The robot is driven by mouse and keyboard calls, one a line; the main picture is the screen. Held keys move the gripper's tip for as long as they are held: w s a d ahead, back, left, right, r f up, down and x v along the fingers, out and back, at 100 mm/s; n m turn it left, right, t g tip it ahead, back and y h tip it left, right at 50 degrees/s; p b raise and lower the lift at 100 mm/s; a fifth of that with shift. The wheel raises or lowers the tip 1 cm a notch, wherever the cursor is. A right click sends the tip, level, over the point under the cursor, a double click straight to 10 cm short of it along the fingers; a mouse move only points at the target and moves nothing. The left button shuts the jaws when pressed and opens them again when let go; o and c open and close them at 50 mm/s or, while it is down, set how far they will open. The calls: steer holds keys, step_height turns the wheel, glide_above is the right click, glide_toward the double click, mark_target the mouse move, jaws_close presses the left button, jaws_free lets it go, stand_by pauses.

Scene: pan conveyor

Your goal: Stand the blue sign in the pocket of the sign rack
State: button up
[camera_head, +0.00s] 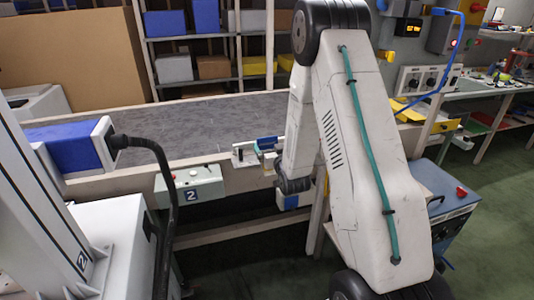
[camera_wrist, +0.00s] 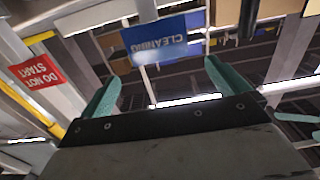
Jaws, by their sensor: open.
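The blue sign (camera_wrist: 156,36) with white lettering "CLEANING" appears upside down in the wrist view. It lies just beyond and between my fingertips, with a gap on both sides. My gripper (camera_wrist: 163,76) is open, its two green fingers spread wide, and holds nothing. In the head view a small blue piece, apparently the same sign (camera_head: 267,142), shows beside a small white holder (camera_head: 243,156) at the conveyor's front edge. I cannot tell for certain whether that holder is the sign rack or whether the sign stands in a pocket. My arm hides part of that area.
A red "DO NOT START" sign (camera_wrist: 37,72) is at the left of the wrist view. The grey conveyor belt (camera_head: 200,115) is bare behind the holder. A blue cabinet (camera_head: 452,215) stands to the right.

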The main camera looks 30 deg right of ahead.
mark_target(268, 138)
steer(key=x, duration=0.5)
steer(key=shift+f, duration=0.1)
steer(key=c, duration=1.3)
